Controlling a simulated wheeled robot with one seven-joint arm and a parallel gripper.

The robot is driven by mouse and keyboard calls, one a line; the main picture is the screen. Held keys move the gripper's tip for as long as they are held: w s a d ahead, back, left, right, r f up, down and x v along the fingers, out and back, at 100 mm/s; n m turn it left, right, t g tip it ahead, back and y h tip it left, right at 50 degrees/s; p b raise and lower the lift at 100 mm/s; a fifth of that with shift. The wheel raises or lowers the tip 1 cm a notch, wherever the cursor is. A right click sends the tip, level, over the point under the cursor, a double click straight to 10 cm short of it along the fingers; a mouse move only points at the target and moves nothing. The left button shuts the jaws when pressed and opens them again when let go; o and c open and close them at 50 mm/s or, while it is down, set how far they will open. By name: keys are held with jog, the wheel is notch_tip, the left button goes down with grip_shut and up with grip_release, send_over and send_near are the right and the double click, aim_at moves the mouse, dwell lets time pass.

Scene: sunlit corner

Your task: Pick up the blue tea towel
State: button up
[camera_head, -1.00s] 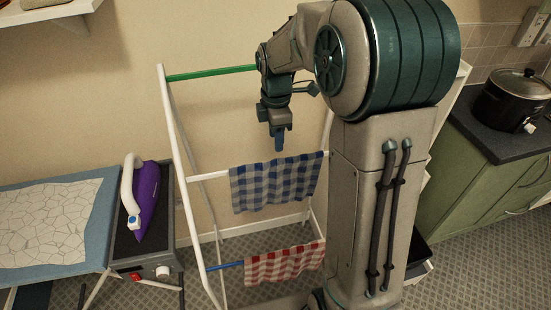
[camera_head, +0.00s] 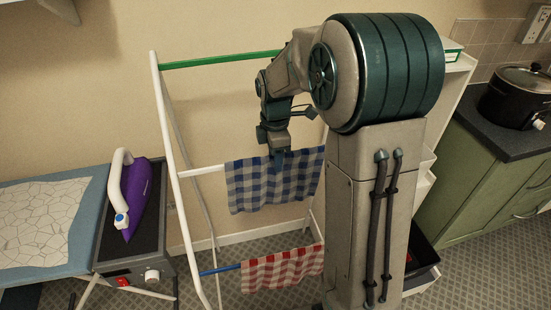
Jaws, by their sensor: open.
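The blue tea towel (camera_head: 262,185), in a blue and white check, hangs over the middle rail of the white drying rack in the head view. My gripper (camera_head: 278,163) points down at the towel's top edge, near the middle of its width. It is open. The fingertips overlap the towel in the picture, and I cannot tell whether they touch it. My arm column hides part of the rack to the right of the towel.
A red check towel (camera_head: 283,270) hangs on the lower blue rail. The rack's green top rail (camera_head: 215,61) runs behind my arm. An ironing board (camera_head: 45,222) with a purple iron (camera_head: 137,195) stands left. A black slow cooker (camera_head: 518,97) sits on the right counter.

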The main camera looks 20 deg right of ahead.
grip_shut()
notch_tip(320, 180, up, 7)
jog(key=p, duration=0.5)
jog(key=shift+r+p, duration=0.2)
jog(key=shift+p, duration=0.15)
jog(key=shift+f, duration=0.15)
